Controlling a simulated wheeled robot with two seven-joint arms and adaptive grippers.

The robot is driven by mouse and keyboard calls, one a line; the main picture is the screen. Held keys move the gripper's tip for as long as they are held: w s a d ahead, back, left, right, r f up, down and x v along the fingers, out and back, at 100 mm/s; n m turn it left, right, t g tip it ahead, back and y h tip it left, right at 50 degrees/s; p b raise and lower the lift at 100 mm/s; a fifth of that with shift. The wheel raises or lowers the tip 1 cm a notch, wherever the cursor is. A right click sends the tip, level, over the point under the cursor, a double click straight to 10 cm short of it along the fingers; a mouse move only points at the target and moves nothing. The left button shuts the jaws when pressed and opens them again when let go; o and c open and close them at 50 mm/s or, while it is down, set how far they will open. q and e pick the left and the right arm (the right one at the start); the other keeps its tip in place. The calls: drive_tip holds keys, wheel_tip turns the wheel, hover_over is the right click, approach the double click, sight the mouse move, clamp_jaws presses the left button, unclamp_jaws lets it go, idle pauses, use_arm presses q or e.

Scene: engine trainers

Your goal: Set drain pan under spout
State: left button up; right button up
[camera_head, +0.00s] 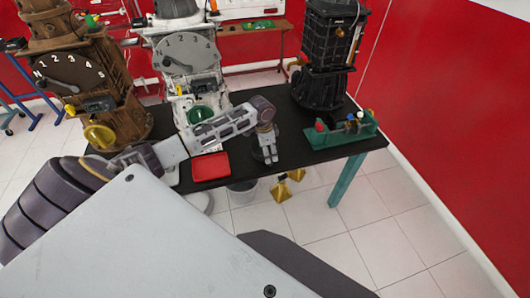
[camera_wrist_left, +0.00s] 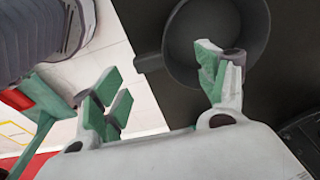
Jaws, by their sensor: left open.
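A dark round pan (camera_wrist_left: 259,52) with a short tab on its rim lies on the black table in the left wrist view. I cannot make it out clearly against the black top in the head view. My left gripper (camera_head: 267,157) is open and points down over the table's front part. In the left wrist view my left gripper (camera_wrist_left: 163,88) has its green-padded fingers apart, one overlapping the pan's inside, the other outside near the table edge. Contact cannot be told. A green funnel-like piece (camera_head: 200,114) is on the middle engine trainer (camera_head: 184,50). My right gripper is not in view.
A red tray (camera_head: 210,167) lies at the front edge of the black table (camera_head: 240,160). A brown trainer (camera_head: 75,75) stands left, a black one (camera_head: 325,60) right. A green rack (camera_head: 341,133) is at the right end.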

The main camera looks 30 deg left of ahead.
use_arm(q)
drive_tip(key=shift+s+d+f+p, duration=0.15)
drive_tip(key=shift+d+f, duration=0.05)
drive_tip(key=shift+f, duration=0.8)
drive_tip(key=shift+s+d+f+p, duration=0.1)
drive_tip(key=shift+d+f+p, duration=0.05)
drive_tip(key=shift+f, duration=0.8)
drive_tip(key=shift+w+f, duration=0.1)
drive_tip(key=shift+f, duration=0.55)
drive_tip(key=c, duration=1.5)
drive_tip(key=shift+r, duration=5.1)
